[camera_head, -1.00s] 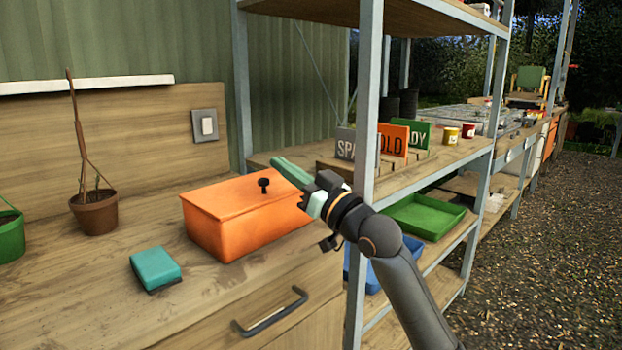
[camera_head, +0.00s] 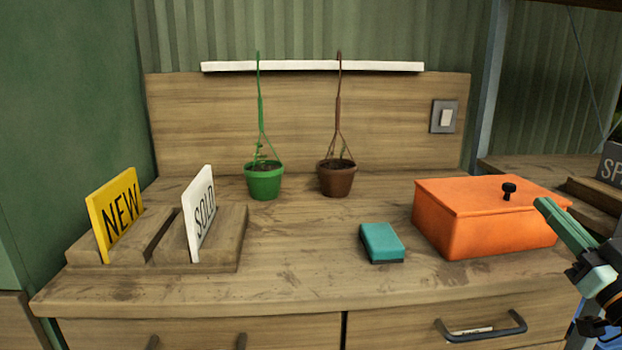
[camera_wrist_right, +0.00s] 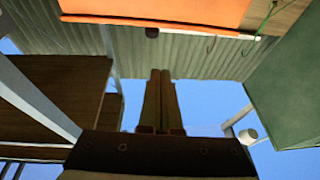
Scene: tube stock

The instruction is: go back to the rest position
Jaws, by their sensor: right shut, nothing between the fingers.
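My right gripper (camera_head: 542,203) enters at the right edge of the head view, with green fingers pointing up and left. It is shut and empty, in front of the right end of the orange box (camera_head: 480,222) in the picture. In the right wrist view the two fingers (camera_wrist_right: 160,73) lie together with nothing between them. The orange box also shows at the top of that view (camera_wrist_right: 155,12). My left gripper is in no view.
The wooden bench (camera_head: 300,275) holds a teal sponge-like block (camera_head: 381,240), a green pot (camera_head: 264,182), a brown pot (camera_head: 337,180), and a NEW sign (camera_head: 117,213) and SOLD sign (camera_head: 199,213) in wooden stands. A metal shelf post (camera_head: 484,95) rises at right.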

